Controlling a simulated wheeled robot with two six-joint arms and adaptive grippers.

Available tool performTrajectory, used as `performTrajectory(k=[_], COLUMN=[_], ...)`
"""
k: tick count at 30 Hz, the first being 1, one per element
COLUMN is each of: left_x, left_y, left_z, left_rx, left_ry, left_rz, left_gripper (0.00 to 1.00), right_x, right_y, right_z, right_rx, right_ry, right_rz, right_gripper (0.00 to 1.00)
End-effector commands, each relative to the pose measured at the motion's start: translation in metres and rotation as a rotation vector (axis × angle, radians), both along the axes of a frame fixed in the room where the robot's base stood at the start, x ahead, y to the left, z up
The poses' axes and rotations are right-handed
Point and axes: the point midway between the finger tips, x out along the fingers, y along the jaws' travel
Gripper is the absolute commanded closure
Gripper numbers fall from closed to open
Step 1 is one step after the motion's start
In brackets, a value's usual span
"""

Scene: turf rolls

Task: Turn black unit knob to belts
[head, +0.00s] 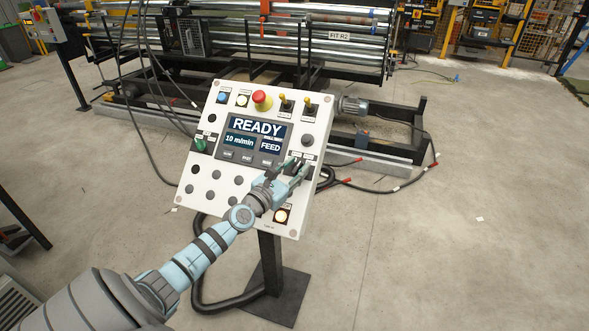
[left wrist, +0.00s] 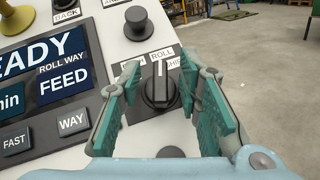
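The white control panel (head: 226,172) stands on a post and its screen (head: 253,139) reads READY, 10 m/min and FEED. A black rotary knob (left wrist: 160,86) with a pale pointer line sits on a dark square plate right of the screen. Its pointer stands about upright, toward a label reading ROLL; the labels at either side are partly hidden. My left gripper (head: 297,170) is at the panel's right side. In the left wrist view its teal fingers (left wrist: 160,100) are open on either side of the knob, with gaps showing. My right gripper is out of view.
A red emergency button (head: 262,99), two toggle switches (head: 297,105), a green knob (head: 200,145) and a lit button (head: 282,216) are on the panel. A plain black button (left wrist: 138,24) sits just above the knob. Machinery with rollers (head: 330,38) stands behind; the floor right is mostly clear.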

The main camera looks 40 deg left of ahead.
Motion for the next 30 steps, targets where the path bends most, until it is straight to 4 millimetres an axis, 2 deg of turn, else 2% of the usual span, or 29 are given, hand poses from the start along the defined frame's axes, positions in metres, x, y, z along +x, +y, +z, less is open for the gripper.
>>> performTrajectory(k=[1,6,17,30], left_x=[0.0,-0.001,-0.001,0.0], left_y=[0.0,0.001,0.003,0.0], left_z=[0.0,0.0,0.002,0.005], left_rx=[0.001,0.002,-0.013,-0.169], left_ry=[0.0,-0.001,-0.009,-0.06], left_rz=[0.0,0.003,0.025,0.22], left_gripper=[0.76,1.0,1.0,1.0], right_x=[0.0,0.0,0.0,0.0], right_y=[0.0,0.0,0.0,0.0], right_z=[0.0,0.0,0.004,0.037], right_rx=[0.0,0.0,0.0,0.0], right_ry=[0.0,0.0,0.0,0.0], right_rz=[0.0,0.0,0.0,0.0], right_gripper=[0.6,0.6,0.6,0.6])
